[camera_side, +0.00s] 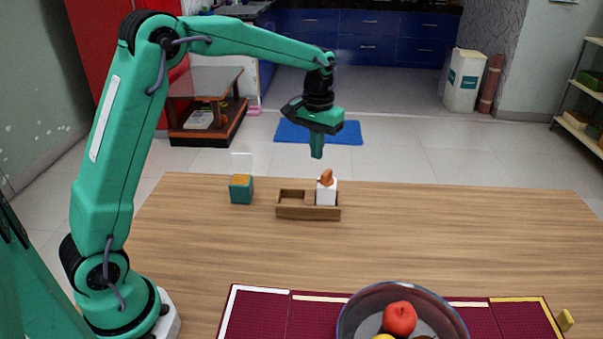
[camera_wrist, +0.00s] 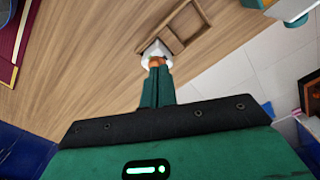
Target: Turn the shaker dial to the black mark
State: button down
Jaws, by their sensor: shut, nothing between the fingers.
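The shaker (camera_side: 326,191) is a white block with an orange-brown dial (camera_side: 326,177) on top. It stands in the right end of a wooden holder (camera_side: 292,211) near the table's far edge. My gripper (camera_side: 316,154) is shut and empty, pointing down above the dial with a small gap visible in the side view. In the wrist view the fingertips (camera_wrist: 157,70) overlap the dial (camera_wrist: 156,61), with the white shaker body (camera_wrist: 153,48) beyond. I cannot make out the black mark in either view.
A teal box with an orange top (camera_side: 241,189) stands left of the holder. A dark red mat (camera_side: 257,315) with a glass bowl of fruit (camera_side: 360,318) lies at the front. The wooden table (camera_side: 450,230) is clear to the right.

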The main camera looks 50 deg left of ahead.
aim_at(327, 170)
jog(key=d, duration=0.1)
jog(key=d+r, duration=0.1)
jog(key=d, duration=0.1)
jog(key=shift+w, duration=0.2)
jog(key=shift+f, duration=0.15)
notch_tip(327, 170, down, 7)
dwell(0.8)
jog(key=shift+w+a, duration=0.4)
jog(key=shift+w, duration=0.1)
dwell(1.5)
jog(key=shift+s+a, duration=0.3)
jog(key=shift+a, duration=0.25)
dwell(0.5)
jog(key=shift+a, duration=0.5)
dwell(0.3)
jog(key=shift+s, duration=0.4)
dwell(0.4)
jog(key=shift+r, duration=0.25)
